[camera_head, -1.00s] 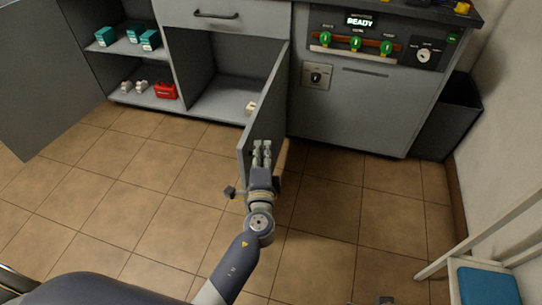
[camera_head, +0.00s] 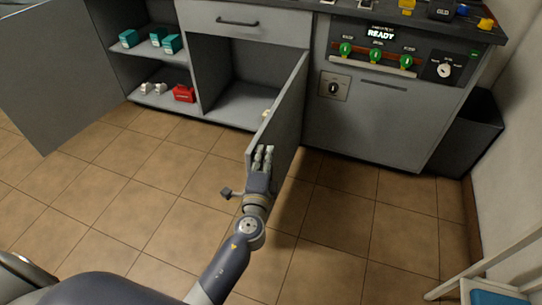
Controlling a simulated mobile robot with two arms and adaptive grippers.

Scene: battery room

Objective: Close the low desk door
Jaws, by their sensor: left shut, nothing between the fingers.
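The low desk door (camera_head: 284,125) is a grey panel hinged at the right side of the open lower compartment (camera_head: 240,100). It stands ajar, swung out over the floor, with its free edge toward me. My left gripper (camera_head: 263,155) is shut and empty at the door's outer face, near the free edge. Its fingertips overlap the panel in the view; I cannot tell whether they touch it. My right gripper is not in view.
Another grey door (camera_head: 60,80) stands open at left. Shelves hold teal boxes (camera_head: 172,44) and a red case (camera_head: 184,94). A small pale item (camera_head: 267,112) shows beside the door's inner side. A white-framed seat with a blue top (camera_head: 498,298) stands at lower right. Tiled floor is clear.

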